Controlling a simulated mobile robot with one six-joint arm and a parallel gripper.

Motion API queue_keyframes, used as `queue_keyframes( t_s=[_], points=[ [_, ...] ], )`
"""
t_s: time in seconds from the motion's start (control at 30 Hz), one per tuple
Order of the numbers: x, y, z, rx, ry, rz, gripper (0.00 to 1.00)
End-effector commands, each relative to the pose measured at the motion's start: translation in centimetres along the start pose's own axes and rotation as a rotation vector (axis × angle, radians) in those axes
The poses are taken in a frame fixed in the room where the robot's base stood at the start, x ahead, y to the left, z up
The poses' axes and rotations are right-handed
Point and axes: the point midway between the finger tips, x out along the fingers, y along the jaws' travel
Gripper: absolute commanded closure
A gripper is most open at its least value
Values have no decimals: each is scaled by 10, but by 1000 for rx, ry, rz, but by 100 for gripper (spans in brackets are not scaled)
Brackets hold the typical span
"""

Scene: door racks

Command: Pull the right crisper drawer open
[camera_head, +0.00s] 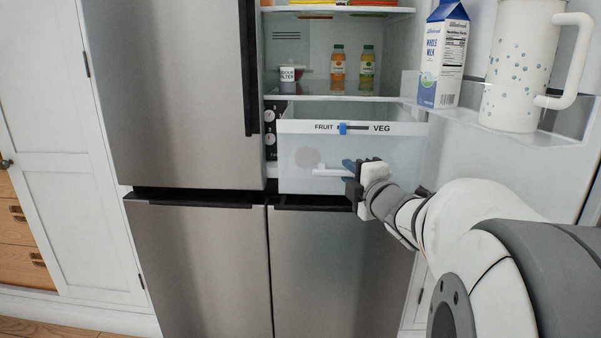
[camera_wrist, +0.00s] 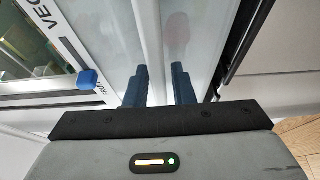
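The right crisper drawer (camera_head: 348,153) is a pale, translucent bin with a white top band marked FRUIT and VEG and a blue slider (camera_head: 343,128). It sits low in the open right side of the fridge. Its white bar handle (camera_head: 325,173) runs across the front and also shows in the wrist view (camera_wrist: 148,25). My gripper (camera_head: 351,174) is at the right part of the handle. In the wrist view its two blue fingers (camera_wrist: 159,85) lie close on either side of the bar. The exact contact is partly hidden. Part of the interior shows above the drawer front.
The left fridge door (camera_head: 180,90) is closed. The open right door's bin (camera_head: 500,120) holds a milk carton (camera_head: 443,55) and a white pitcher (camera_head: 515,65), above my arm. Two bottles and a small cup stand on the shelf (camera_head: 340,97) above the drawer.

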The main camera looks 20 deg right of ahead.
Motion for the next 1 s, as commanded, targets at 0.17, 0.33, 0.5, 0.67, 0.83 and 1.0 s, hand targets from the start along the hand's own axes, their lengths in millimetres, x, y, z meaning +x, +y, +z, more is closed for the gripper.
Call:
queue_keyframes(
  t_s=[0.17, 0.33, 0.5, 0.67, 0.83, 1.0],
  points=[
    [0, 0, 2, 0, -4, 0, 65],
    [-1, 1, 2, 0, -6, 1, 65],
    [-13, 3, 3, -1, -8, 3, 65],
    [-41, 4, 3, -1, -10, 2, 65],
    [-66, 3, 3, -2, -8, 2, 65],
    [-78, 1, 2, 0, -6, 1, 65]
  ],
)
